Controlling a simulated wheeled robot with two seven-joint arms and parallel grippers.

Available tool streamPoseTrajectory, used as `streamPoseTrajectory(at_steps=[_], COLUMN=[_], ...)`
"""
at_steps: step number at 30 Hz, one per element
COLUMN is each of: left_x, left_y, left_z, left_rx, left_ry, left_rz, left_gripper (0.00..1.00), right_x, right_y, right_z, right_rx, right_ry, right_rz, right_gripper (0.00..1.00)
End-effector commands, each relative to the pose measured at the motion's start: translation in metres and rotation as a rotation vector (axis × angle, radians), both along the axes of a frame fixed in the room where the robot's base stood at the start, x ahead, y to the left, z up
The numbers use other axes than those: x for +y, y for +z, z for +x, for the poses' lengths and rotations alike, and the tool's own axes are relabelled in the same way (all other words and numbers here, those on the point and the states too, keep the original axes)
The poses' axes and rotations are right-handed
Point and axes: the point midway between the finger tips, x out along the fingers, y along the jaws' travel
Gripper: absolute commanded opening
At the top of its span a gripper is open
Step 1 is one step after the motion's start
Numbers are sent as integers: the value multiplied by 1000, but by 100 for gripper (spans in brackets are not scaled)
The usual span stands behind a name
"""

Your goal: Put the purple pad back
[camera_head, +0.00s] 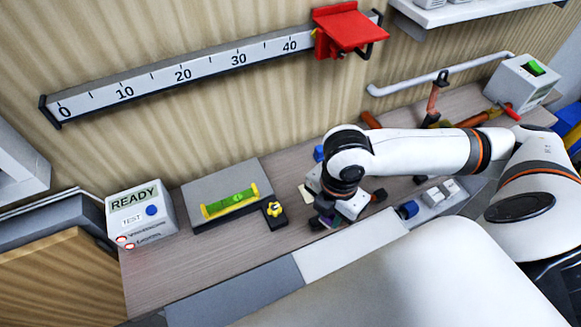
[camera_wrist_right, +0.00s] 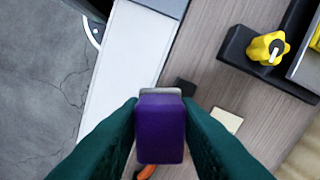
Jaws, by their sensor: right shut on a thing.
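The purple pad (camera_wrist_right: 160,135) fills the middle of the right wrist view. My right gripper (camera_wrist_right: 161,106) has its two dark green fingers closed on the pad's sides. A grey edge shows at the pad's far end. In the head view my right gripper (camera_head: 328,213) is low over the bench, right of the small black block with the yellow knob (camera_head: 274,210). The pad is hard to make out there. Whether it touches anything below cannot be told. My left gripper is out of view.
A grey plate with a green level (camera_head: 230,202) and a READY box (camera_head: 142,215) stand left on the bench (camera_head: 180,272). A blue block (camera_head: 408,210) and a grey tray (camera_head: 425,216) lie right of the gripper. A ruler rail (camera_head: 215,70) crosses the wall.

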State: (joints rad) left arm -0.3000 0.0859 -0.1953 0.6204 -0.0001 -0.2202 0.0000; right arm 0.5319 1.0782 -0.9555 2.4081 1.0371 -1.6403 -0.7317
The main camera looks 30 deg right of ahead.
Motion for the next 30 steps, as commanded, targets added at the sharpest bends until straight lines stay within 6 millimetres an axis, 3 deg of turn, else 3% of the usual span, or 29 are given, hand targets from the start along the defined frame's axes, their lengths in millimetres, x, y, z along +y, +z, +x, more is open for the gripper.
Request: streamPoseTrajectory(at_steps=[7, 18, 24, 30], left_x=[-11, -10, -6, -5], left_y=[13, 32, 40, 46], left_z=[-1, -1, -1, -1], left_rx=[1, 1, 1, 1], left_ry=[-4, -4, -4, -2], left_rz=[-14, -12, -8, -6], left_gripper=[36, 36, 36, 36], right_x=[-2, -8, -10, -11], right_y=[3, 3, 3, -24], right_z=[51, 149, 192, 193], right_rx=[-3, -1, -1, 3], right_ry=[13, 12, 13, 15], right_rz=[2, 2, 2, 1], right_gripper=[7, 7, 7, 7])
